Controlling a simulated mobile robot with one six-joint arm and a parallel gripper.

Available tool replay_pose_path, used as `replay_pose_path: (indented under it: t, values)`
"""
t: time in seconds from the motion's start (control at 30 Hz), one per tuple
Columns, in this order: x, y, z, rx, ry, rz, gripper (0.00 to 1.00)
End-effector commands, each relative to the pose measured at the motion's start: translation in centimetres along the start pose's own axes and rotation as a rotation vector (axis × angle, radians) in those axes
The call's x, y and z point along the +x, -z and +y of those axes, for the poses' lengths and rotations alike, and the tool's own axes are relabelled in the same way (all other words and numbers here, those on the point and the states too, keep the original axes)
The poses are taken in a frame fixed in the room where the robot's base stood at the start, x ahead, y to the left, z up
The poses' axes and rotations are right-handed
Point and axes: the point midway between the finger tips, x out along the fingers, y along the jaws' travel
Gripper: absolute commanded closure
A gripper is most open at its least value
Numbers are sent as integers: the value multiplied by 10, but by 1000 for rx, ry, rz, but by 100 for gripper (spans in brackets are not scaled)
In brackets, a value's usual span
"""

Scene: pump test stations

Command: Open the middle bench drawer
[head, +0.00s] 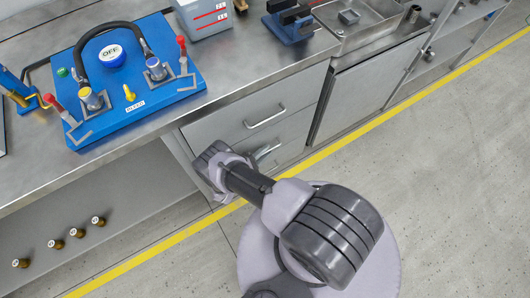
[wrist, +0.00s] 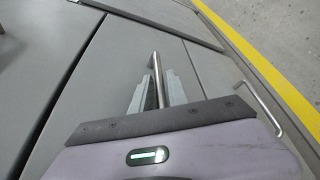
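The bench has a stack of grey drawers. The top drawer (head: 240,116) appears closed, with its bar handle (head: 266,118) free. My gripper (head: 262,152) is at the middle drawer (head: 288,138), just below the top one. In the wrist view, the metal bar handle of the middle drawer (wrist: 156,66) runs between the two fingers of my gripper (wrist: 160,88). The fingers are close together on either side of the bar and look shut on it. The middle drawer front looks flush. My gripper and wrist hide part of it in the head view.
A lower drawer's handle (wrist: 262,108) shows at right in the wrist view. A blue pump board (head: 150,100) stands on the bench top (head: 245,75). A closed grey panel (head: 370,85) is right of the drawers. The floor (head: 440,170) beyond the yellow line (head: 350,137) is clear.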

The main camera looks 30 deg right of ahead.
Motion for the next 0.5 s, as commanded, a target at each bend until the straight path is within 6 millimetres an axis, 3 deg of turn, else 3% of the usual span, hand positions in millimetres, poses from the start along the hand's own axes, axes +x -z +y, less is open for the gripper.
replay_pose_path:
  t: [0.1,0.23,0.5]
  values:
    - [0,0,0,0,0,0,80]
    - [0,0,0,0,0,0,100]
    - [0,0,0,0,0,0,100]
